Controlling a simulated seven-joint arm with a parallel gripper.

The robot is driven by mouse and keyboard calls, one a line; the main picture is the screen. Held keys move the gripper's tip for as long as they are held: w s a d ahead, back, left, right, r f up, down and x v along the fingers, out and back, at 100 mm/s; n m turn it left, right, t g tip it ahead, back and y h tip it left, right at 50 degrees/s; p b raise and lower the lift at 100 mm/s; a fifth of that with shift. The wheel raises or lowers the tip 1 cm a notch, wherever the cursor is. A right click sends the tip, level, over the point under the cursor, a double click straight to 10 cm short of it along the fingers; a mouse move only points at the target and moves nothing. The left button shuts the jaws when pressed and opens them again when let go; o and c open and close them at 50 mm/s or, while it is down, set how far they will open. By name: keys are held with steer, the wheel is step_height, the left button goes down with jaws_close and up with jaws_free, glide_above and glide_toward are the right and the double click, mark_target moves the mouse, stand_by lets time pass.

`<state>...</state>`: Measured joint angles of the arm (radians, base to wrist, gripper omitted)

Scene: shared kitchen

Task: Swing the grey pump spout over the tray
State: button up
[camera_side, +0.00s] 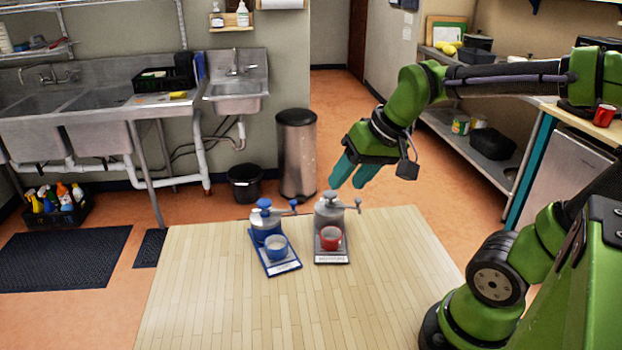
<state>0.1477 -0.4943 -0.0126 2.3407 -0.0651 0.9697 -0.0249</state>
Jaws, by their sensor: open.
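The grey pump (328,212) stands upright near the far edge of the wooden table. A thin grey arm with a knobbed end (352,206) sticks out from its top to the right, off to the side of its tray; I cannot tell whether this is the spout or a handle. The grey tray (332,259) extends toward the camera from the pump's foot. A red cup (331,238) stands on that tray. My gripper (347,184) is open and empty, its teal fingers pointing down just above and behind the grey pump, apparently not touching it.
A blue pump (265,223) stands close on the left, its arm pointing right toward the grey pump. The table's (235,315) front and right parts are clear.

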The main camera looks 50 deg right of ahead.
mark_target(358, 199)
steer(key=shift+w+d+r+g, duration=0.5)
steer(key=shift+w+d+g, duration=1)
steer(key=shift+d, duration=2.45)
steer(key=shift+w+d+r+g, duration=0.45)
steer(key=shift+w+d+g, duration=1)
steer(key=shift+d, duration=2.45)
steer(key=shift+m+h, duration=0.3)
steer(key=shift+h, duration=0.1)
step_height(358, 199, down, 16)
steer(key=shift+w+f, duration=0.15)
steer(key=shift+f, duration=0.1)
jaws_close()
